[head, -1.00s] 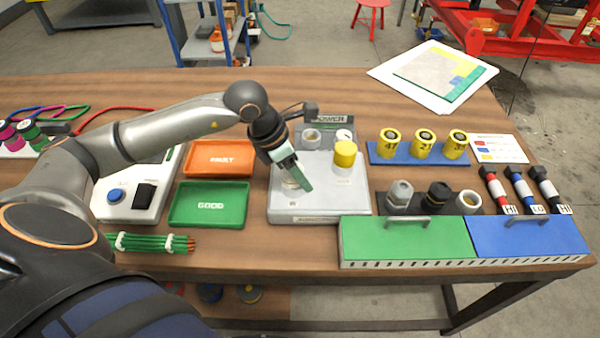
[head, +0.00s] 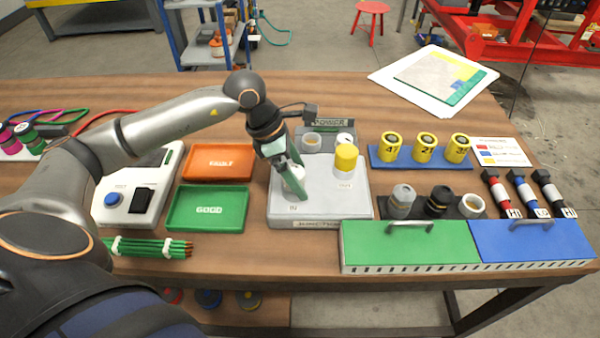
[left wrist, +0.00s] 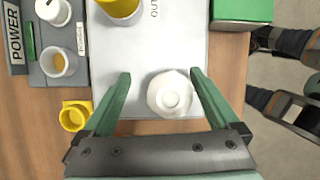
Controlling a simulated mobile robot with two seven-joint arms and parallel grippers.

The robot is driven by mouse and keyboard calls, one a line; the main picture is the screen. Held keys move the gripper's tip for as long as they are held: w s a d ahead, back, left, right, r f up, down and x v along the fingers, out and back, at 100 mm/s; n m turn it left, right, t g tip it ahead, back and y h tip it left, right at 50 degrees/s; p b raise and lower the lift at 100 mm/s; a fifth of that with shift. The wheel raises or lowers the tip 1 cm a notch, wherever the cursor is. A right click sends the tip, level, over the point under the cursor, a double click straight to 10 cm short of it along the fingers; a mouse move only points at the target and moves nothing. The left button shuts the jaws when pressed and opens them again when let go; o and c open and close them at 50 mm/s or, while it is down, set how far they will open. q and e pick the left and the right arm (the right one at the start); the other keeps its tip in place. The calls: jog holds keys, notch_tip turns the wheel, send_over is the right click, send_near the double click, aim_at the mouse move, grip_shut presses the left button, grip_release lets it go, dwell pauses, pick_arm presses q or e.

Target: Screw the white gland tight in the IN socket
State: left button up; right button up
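The white gland (head: 299,186) is at the IN socket, at the left front of the grey junction box (head: 330,205). In the left wrist view, the gland (left wrist: 171,93) is seen from above, with a round centre. The socket under it is hidden, so how deep it sits cannot be told. My left gripper (head: 288,184) points down at the gland with its green fingers. It also shows in the left wrist view (left wrist: 160,76), with the fingers on either side of the gland. A clear gap shows on the left finger's side; the right finger is close.
A yellow gland (head: 346,158) stands upright at the OUT socket. The POWER unit (head: 328,124) is behind the box. Green (head: 208,206) and orange (head: 218,160) trays lie left; a gland rack (head: 421,206) stands right. A small yellow piece (left wrist: 75,116) lies behind the left gripper.

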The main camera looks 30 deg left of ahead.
pick_arm(q)
jog(key=shift+s+a+f, duration=0.2)
jog(key=shift+d+n, duration=0.15)
jog(key=shift+n, duration=0.65)
jog(key=n+t+y+b, duration=0.1)
jog(key=n, duration=0.2)
jog(key=shift+r, duration=0.1)
jog(key=shift+d+n+t+y+b, duration=0.15)
jog(key=shift+n+t+y+b, duration=0.25)
jog(key=shift+n, duration=0.5)
jog(key=n+y, duration=0.1)
jog(key=n, duration=0.1)
jog(key=shift+w+n+b, duration=0.1)
jog(key=shift+n+b, duration=0.2)
jog(key=shift+n, duration=0.1)
